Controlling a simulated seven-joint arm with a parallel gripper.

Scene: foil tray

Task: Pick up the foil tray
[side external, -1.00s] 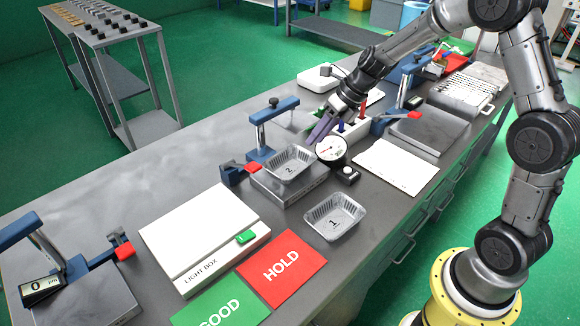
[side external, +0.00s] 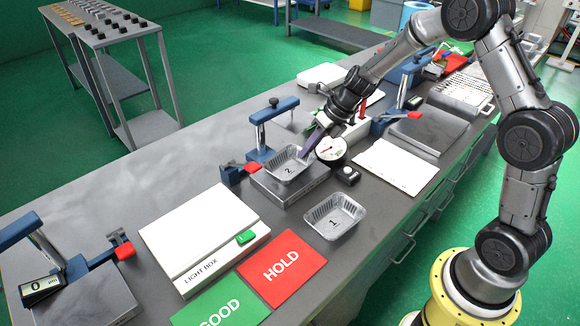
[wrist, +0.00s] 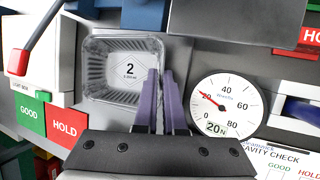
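Foil tray 2 (side external: 287,163) is a shallow silver tray with a "2" on its floor. It sits on a grey metal block (side external: 290,186) and also shows in the wrist view (wrist: 112,82). Foil tray 1 (side external: 334,216) lies on the bench in front. My gripper (side external: 303,157) is at the right edge of tray 2. In the wrist view its two purple fingers (wrist: 160,75) point at that edge, with a narrow gap between them. They overlap the tray's right wall, part of which they hide. I cannot tell whether they touch it.
A round dial gauge (side external: 331,149) stands close to the right of my fingers. A blue clamp post (side external: 265,125) rises behind tray 2. The light box (side external: 205,235), HOLD card (side external: 282,270) and GOOD card (side external: 222,307) lie to the front left. A white sheet (side external: 396,166) lies right.

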